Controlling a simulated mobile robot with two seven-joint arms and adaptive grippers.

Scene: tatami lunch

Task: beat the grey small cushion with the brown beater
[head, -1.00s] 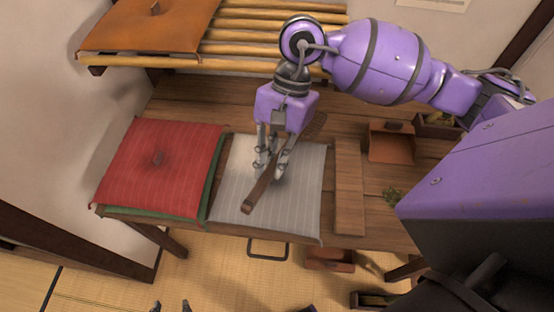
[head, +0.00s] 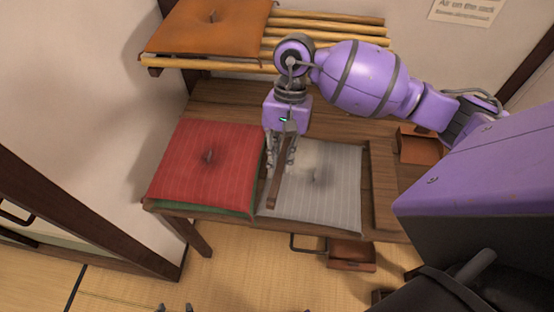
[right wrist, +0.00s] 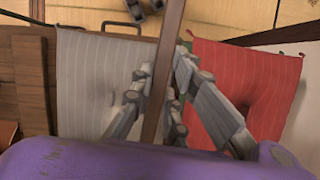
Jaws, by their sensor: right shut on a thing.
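The grey small cushion (head: 335,200) lies flat on a low wooden table, with a tuft near its middle and a pale patch behind it. My right gripper (head: 280,160) is shut on the handle of the brown beater (head: 276,185) above the cushion's left edge, by the red cushion. The handle points toward the front; the beater's paddle is hidden. In the right wrist view the handle (right wrist: 164,70) runs between the fingers, with the grey cushion (right wrist: 90,75) to its left. I cannot tell if the beater touches it. My left gripper (head: 175,308) barely shows at the bottom edge, fingertips apart.
A red cushion (head: 205,175) with a dark smudge lies on a green one, left of the grey cushion. An orange cushion (head: 205,25) lies on a slatted rack (head: 320,32) behind. A bare board (head: 383,185) is right of the grey cushion.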

